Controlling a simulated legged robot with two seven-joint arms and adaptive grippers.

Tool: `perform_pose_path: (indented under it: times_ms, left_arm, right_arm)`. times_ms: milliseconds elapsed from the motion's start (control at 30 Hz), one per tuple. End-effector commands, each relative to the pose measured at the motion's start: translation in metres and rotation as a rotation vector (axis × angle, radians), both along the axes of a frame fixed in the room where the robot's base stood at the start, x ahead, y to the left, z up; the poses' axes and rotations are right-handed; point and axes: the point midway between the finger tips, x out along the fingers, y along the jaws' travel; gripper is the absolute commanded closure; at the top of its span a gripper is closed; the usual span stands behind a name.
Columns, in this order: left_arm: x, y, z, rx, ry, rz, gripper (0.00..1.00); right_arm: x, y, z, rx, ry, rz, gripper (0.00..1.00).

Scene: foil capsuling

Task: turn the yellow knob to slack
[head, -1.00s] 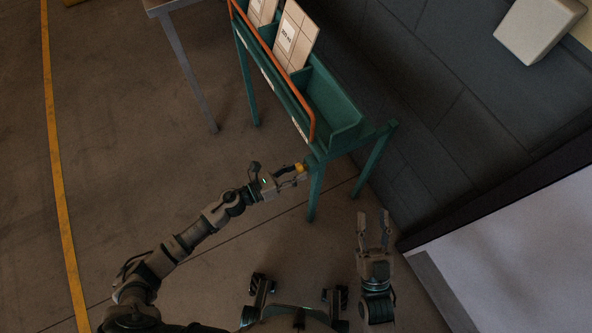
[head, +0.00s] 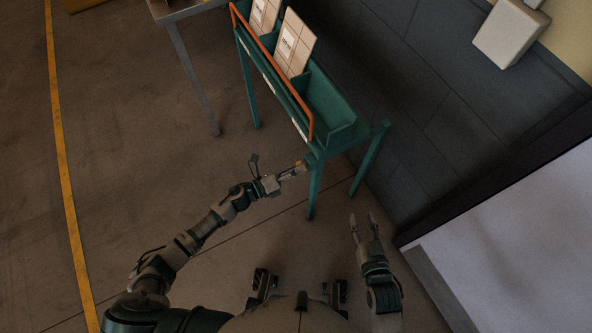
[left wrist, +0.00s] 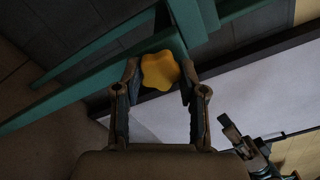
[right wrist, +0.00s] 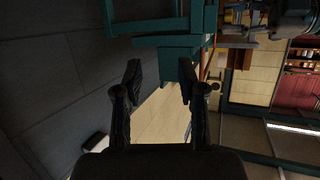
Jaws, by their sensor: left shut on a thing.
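The yellow knob (head: 299,164) sits at the near end of the green rack (head: 333,112), by the top of a leg. In the left wrist view the lobed yellow knob (left wrist: 159,70) lies between the two fingers of my left gripper (left wrist: 160,78). My left gripper (head: 297,168) is shut on it, and its fingers partly cover the knob in the head view. My right gripper (head: 363,220) is open and empty, right of the rack's near leg and apart from it. In the right wrist view its fingers (right wrist: 158,78) stand apart with nothing between them.
Cartons (head: 294,42) stand in the rack, behind an orange rail (head: 275,72). A metal table (head: 180,14) stands at the upper left. A dark wall (head: 440,90) runs behind the rack. The floor (head: 130,150) left of my left arm is clear.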

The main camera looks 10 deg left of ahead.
Motion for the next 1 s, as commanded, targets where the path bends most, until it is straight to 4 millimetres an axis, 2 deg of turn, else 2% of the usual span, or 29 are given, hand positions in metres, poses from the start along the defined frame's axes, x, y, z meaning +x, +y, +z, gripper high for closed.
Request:
perform_pose_path:
  times_ms: [267, 500, 733, 1000]
  left_arm:
    - [0.004, 0.003, 0.004, -0.150, 0.209, 0.010, 0.94]
    - [0.005, 0.004, 0.004, -0.284, 0.393, 0.012, 0.94]
    - [0.005, 0.004, 0.003, -0.413, 0.570, 0.013, 0.94]
    - [0.005, 0.004, 0.002, -0.564, 0.778, 0.013, 0.94]
  right_arm:
    - [-0.028, -0.014, -0.032, -0.074, 0.275, -0.009, 0.60]
    - [-0.062, -0.028, -0.054, -0.133, 0.504, -0.018, 0.60]
    - [-0.099, -0.041, -0.068, -0.182, 0.712, -0.027, 0.60]
    - [-0.144, -0.056, -0.074, -0.229, 0.928, -0.038, 0.60]
